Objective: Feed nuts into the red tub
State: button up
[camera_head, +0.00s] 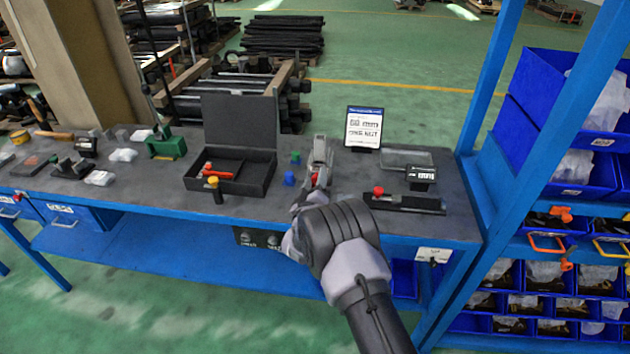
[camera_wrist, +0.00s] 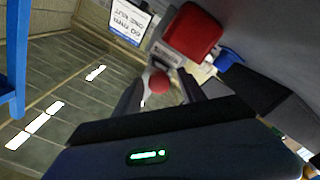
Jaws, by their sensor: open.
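A red tub (camera_wrist: 193,33) shows in the upper middle of the wrist view, against a pale grey device (camera_wrist: 166,54). In the head view the grey device (camera_head: 320,152) stands upright on the workbench, with a red part (camera_head: 315,178) low on it. A round red knob (camera_wrist: 160,84) appears between the two dark fingers of my gripper (camera_wrist: 160,92). The fingers are apart on either side of the knob, and I cannot tell whether they touch it. In the head view my wrist largely hides my gripper. I cannot make out any nuts.
A blue cup (camera_head: 289,178) and a green block (camera_head: 296,157) stand left of the device. An open black case (camera_head: 262,185) lies further left.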

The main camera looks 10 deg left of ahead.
grip_shut()
dwell(1.3)
